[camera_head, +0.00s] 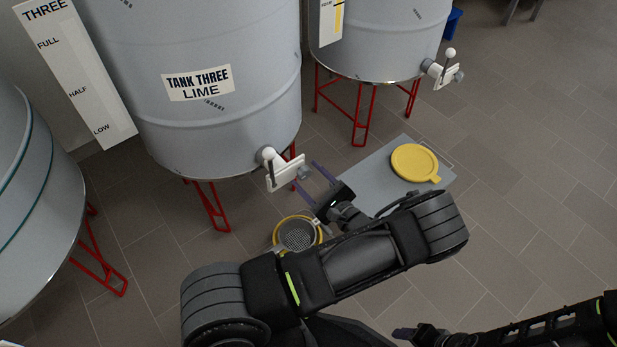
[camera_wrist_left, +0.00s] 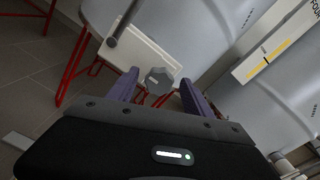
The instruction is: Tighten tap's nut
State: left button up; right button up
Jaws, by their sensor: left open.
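The tap (camera_head: 283,170) is a white plate with a ball-topped lever, low on the front of the tank labelled TANK THREE LIME (camera_head: 225,100). In the head view the nut (camera_head: 304,173) is at the tap's outer end. My left gripper (camera_head: 307,176) is open, its purple fingers pointing at the nut; it also shows in the left wrist view (camera_wrist_left: 160,82). My right gripper (camera_head: 408,334) is partly in view at the bottom, away from the tap; its jaws are unclear.
A yellow-rimmed strainer (camera_head: 298,235) is on the floor below the tap. A yellow lid (camera_head: 415,162) lies on a grey mat (camera_head: 372,178) to the right. Another tank (camera_head: 385,45) with its own tap (camera_head: 441,72) stands behind. Red legs (camera_head: 210,205) support the tanks. The tiled floor at right is clear.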

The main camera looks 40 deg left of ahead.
pick_arm(q)
jog(key=shift+a, duration=0.15)
jog(key=shift+c, duration=0.5)
grip_shut()
